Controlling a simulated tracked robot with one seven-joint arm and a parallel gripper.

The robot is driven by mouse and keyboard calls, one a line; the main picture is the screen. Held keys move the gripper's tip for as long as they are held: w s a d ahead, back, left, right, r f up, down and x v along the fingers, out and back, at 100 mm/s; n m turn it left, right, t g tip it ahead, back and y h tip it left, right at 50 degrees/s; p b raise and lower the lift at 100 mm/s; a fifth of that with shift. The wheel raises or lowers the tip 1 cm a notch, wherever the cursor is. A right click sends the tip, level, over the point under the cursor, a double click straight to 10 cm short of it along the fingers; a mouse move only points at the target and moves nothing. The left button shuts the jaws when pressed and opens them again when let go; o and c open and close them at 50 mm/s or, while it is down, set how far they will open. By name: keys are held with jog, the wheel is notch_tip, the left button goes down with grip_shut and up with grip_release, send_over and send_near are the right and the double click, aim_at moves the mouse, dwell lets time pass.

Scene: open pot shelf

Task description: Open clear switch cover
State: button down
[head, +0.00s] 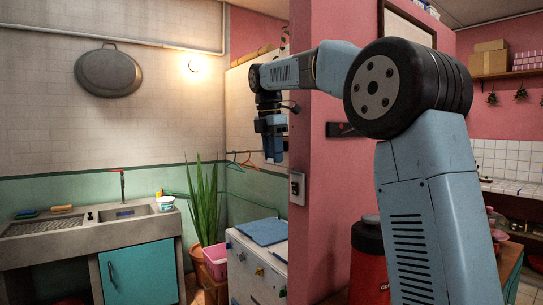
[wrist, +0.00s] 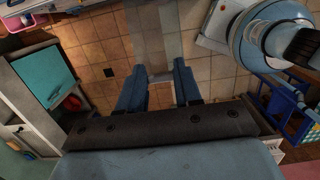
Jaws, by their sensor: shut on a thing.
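A small pale switch box (head: 297,187) with a dark part sits on the edge of the pink pillar in the head view. My gripper (head: 272,152) hangs pointing down, up and to the left of that box in the picture. In the wrist view, the two blue fingers of my gripper (wrist: 160,72) stand apart around a pale, see-through piece, which I take to be the clear switch cover (wrist: 161,77). My gripper is shut on it. The cover's hinge and its opening angle cannot be made out, and the cover is not distinct in the head view.
The pink pillar (head: 335,205) stands close beside my arm. A white cabinet (head: 258,272) with a blue cloth on top stands below my gripper. A tall plant (head: 203,205) and a sink (head: 85,225) are at left. A red container (head: 369,262) stands right of the pillar.

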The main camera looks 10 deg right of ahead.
jog(key=shift+w+d, duration=0.15)
jog(key=shift+d, duration=0.1)
jog(key=c, duration=1)
grip_release()
jog(key=shift+w+f, duration=0.15)
jog(key=shift+w, duration=0.05)
jog(key=shift+o, duration=1.2)
jog(key=shift+s, duration=0.1)
jog(key=shift+a, duration=0.1)
jog(key=shift+r, duration=0.2)
notch_tip(320, 180, up, 12)
jog(key=a, duration=0.1)
jog(key=shift+s+a+f, duration=0.15)
jog(key=shift+s+f, duration=0.05)
jog(key=shift+s, duration=0.15)
